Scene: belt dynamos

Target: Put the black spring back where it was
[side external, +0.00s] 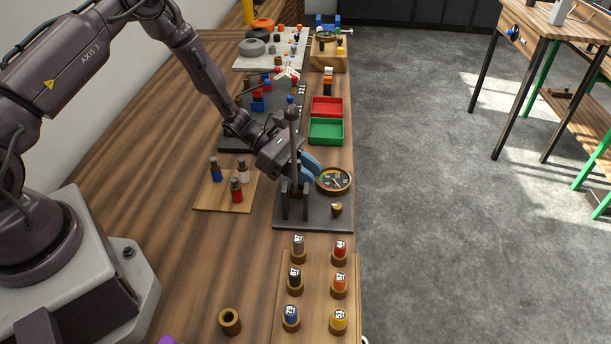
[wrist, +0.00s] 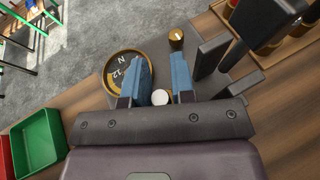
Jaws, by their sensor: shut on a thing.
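A black capped cylinder (side external: 295,278), possibly the black spring, stands upright in a wooden cup on the numbered board (side external: 317,302) in the side view. My gripper (side external: 309,166) is at the dark test stand (side external: 293,150), with its blue fingers beside the upright post. In the wrist view my gripper (wrist: 161,78) has its fingers either side of a white round-ended thing (wrist: 160,97). It is shut on this thing; its body is mostly hidden, so I cannot tell if it is a spring.
A round dial (side external: 334,180) and a brass knob (side external: 336,209) are close to my fingers. A small board (side external: 225,194) holds several capped cylinders. A wooden ring (side external: 230,321) stands left of the numbered board. Green (side external: 326,131) and red (side external: 327,106) trays stand behind.

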